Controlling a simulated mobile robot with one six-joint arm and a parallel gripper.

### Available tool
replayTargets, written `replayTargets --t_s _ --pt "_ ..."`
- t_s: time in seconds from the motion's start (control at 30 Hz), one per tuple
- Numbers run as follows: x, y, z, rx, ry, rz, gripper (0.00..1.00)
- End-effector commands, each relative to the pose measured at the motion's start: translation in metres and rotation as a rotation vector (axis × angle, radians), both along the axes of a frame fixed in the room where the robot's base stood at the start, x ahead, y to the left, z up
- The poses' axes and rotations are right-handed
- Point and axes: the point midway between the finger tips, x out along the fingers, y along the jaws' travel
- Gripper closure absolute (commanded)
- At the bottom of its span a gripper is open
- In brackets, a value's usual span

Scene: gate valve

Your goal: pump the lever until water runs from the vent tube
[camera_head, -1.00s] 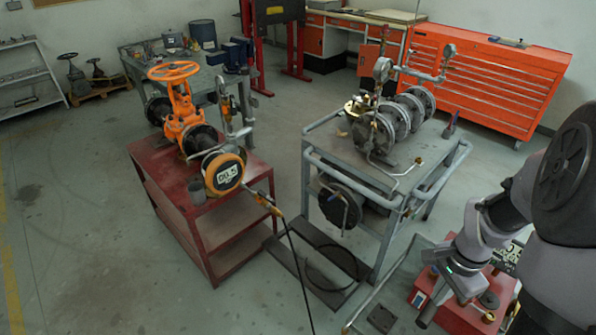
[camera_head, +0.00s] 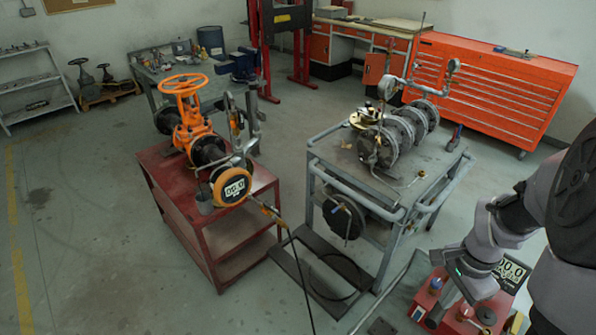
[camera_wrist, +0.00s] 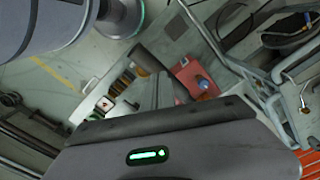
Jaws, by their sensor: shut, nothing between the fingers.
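The red pump box (camera_head: 428,296) stands at the lower right, with a blue knob (camera_head: 436,284) and a display behind it. My gripper (camera_wrist: 156,92) is shut and empty, above the pump in the wrist view. The red pump body (camera_wrist: 188,74) shows just beyond its fingers. I cannot clearly pick out the lever; my wrist and gripper cover part of the pump. The orange valve (camera_head: 187,125) stands on a red cart. A thin tube, perhaps the vent tube, runs down toward a small grey cup (camera_head: 205,203) beside its flange. No water is visible there.
A black hose (camera_head: 298,268) runs from the valve's flange fitting down to the floor. The grey cart (camera_head: 330,163), carrying flanged pipework, stands left of the pump. A red drawer chest (camera_head: 495,95) is at the back right. The floor left of the red cart is clear.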

Motion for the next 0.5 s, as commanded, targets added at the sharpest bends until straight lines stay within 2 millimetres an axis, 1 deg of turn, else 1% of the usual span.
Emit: replayTargets --t_s 0.07,0.17,0.27,0.37,0.5 --pt "0.0 0.0 -0.004 0.001 0.001 0.0 1.0" --pt "0.0 0.0 -0.004 0.001 0.001 0.0 1.0" --pt "0.0 0.0 0.001 0.0 0.0 0.0 1.0" --pt "0.0 0.0 0.017 0.0 0.0 0.0 1.0" --pt "0.0 0.0 0.042 -0.001 -0.001 0.001 1.0"
